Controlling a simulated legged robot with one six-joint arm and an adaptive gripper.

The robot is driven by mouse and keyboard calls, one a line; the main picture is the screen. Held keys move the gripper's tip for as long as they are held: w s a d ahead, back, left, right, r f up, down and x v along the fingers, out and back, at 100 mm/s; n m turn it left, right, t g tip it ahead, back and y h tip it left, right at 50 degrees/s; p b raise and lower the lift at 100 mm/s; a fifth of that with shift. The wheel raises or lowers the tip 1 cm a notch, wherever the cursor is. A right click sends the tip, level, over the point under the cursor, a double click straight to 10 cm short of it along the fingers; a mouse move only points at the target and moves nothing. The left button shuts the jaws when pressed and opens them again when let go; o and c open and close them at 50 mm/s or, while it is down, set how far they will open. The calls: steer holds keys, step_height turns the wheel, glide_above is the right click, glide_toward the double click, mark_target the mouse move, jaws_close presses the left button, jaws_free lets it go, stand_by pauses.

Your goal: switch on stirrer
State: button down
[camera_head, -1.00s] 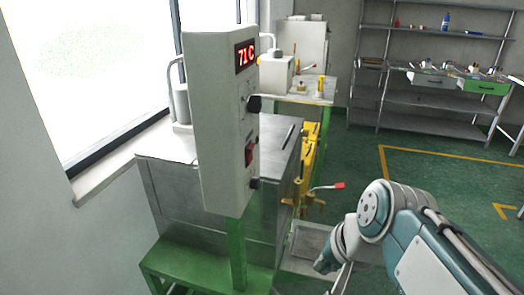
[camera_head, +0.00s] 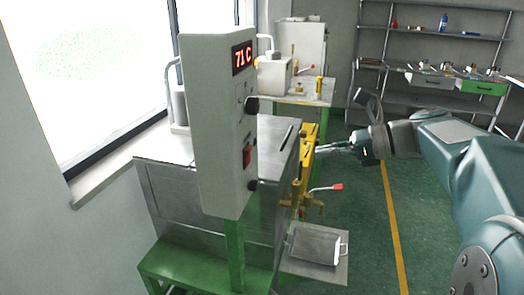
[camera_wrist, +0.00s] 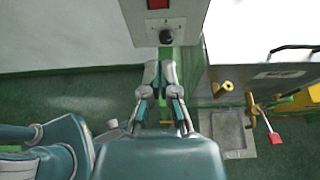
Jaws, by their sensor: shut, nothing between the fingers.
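The grey control box (camera_head: 215,130) stands upright on a green post, with a red 71 C display (camera_head: 244,57). Its front carries an upper black knob (camera_head: 251,105), a red switch (camera_head: 247,156) and a lower black knob (camera_head: 252,185). The labels are too small to read, so I cannot tell which control is the stirrer's. My gripper (camera_head: 324,149) is shut and empty, to the right of the box and apart from it. In the wrist view, my gripper (camera_wrist: 160,68) points toward the lower knob (camera_wrist: 165,37), and the red switch (camera_wrist: 158,4) is at the top edge.
The metal tank (camera_head: 165,185) sits behind the box on a green stand. A yellow clamp with a red-tipped lever (camera_head: 337,187) and a metal tray (camera_head: 316,246) are at its right side. Shelves (camera_head: 430,105) stand at the back. Green floor is open at right.

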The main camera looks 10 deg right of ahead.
steer(key=shift+a, duration=0.15)
glide_toward(249, 154)
step_height(249, 154, down, 4)
steer(key=a, duration=0.3)
steer(key=w+a, duration=0.1)
steer(key=a+r, duration=0.1)
steer(key=shift+w+a+r, duration=0.1)
steer(key=shift+w, duration=0.2)
steer(key=shift+w+a+r, duration=0.15)
steer(key=shift+a, duration=0.2)
